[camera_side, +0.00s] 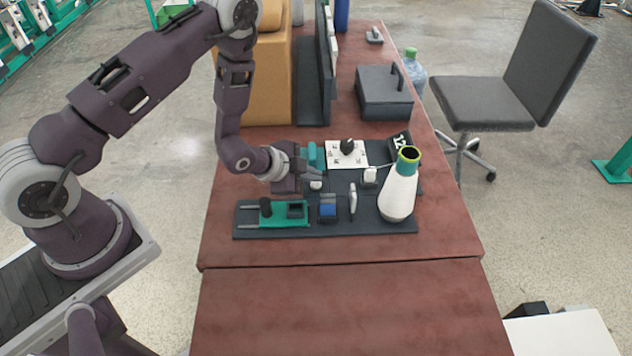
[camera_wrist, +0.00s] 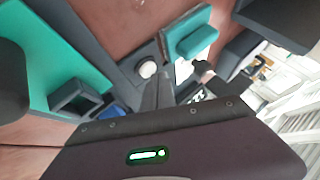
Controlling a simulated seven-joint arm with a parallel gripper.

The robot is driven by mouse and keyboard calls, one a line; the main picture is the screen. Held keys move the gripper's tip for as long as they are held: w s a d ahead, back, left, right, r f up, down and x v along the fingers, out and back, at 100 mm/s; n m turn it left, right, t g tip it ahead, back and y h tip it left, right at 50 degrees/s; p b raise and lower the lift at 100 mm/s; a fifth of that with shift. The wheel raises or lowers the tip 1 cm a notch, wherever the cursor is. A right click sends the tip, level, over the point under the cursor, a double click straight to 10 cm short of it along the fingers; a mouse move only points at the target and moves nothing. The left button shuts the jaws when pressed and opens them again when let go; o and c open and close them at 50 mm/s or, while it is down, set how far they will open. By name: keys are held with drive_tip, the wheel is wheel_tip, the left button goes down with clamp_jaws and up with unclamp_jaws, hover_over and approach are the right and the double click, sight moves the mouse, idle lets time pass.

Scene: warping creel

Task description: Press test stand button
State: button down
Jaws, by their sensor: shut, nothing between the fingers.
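The test stand (camera_side: 375,225) is a dark grey plate on the red-brown table. A small round white button (camera_side: 316,185) sits on it, just beside my gripper's fingers. My gripper (camera_side: 304,177) is shut and empty, low over the left side of the stand. In the wrist view the white button (camera_wrist: 147,69) shows whole, just left of my fingertips (camera_wrist: 162,78). I cannot tell whether the fingers touch the stand. A white panel with a black knob (camera_side: 347,147) stands behind, and a teal block (camera_side: 312,156) is beside it.
A white yarn cone (camera_side: 399,192) stands upright at the stand's right. A green slide (camera_side: 287,214) and a blue part (camera_side: 328,209) are at its front. A grey box (camera_side: 384,92) stands farther back. The front table (camera_side: 345,305) is clear.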

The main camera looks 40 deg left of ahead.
sight(313, 184)
drive_tip(key=shift+f, duration=0.4)
drive_tip(key=shift+r, duration=0.1)
idle(0.5)
drive_tip(key=shift+r, duration=0.75)
drive_tip(key=shift+r, duration=2.5)
drive_tip(key=shift+r, duration=0.1)
